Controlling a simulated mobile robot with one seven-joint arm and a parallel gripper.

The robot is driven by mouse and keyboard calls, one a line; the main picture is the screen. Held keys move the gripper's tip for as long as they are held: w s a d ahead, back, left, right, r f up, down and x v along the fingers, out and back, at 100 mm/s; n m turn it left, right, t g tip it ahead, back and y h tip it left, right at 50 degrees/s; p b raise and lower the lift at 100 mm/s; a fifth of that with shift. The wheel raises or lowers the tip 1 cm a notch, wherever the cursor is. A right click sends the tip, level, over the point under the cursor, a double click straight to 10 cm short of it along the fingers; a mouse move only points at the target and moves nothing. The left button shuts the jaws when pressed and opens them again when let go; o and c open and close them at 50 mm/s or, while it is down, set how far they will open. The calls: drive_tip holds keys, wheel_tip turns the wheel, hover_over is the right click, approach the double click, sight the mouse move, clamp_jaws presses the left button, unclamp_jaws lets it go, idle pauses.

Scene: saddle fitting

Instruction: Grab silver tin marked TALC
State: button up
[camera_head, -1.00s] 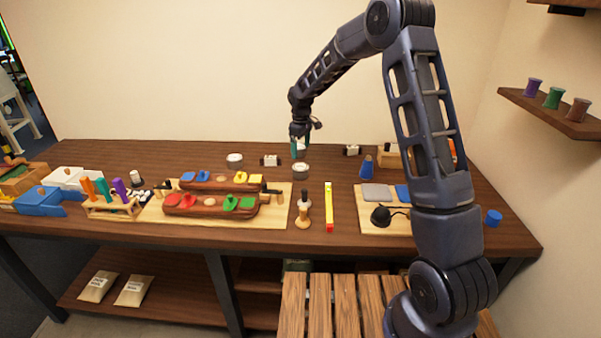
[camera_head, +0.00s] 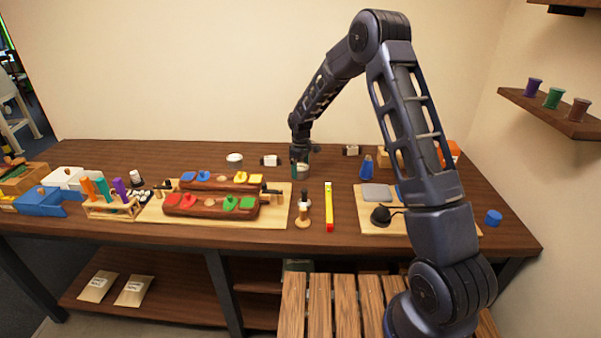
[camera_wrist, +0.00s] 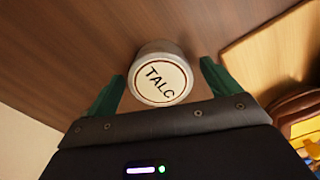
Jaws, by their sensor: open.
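The silver tin (camera_wrist: 160,75) stands on the wooden bench with its white lid up, and the lid reads TALC in the wrist view. My gripper (camera_wrist: 157,88) is open, with one green finger on each side of the tin. In the wrist view the fingers look apart from the tin's sides. In the head view my gripper (camera_head: 300,172) is low over the bench at the tin (camera_head: 302,171), which it partly hides.
A blue cone-shaped bottle (camera_head: 366,168) stands to the right.

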drive_tip(key=shift+f, duration=0.6)
drive_tip(key=shift+c, duration=0.2)
drive_tip(key=c, duration=1.1)
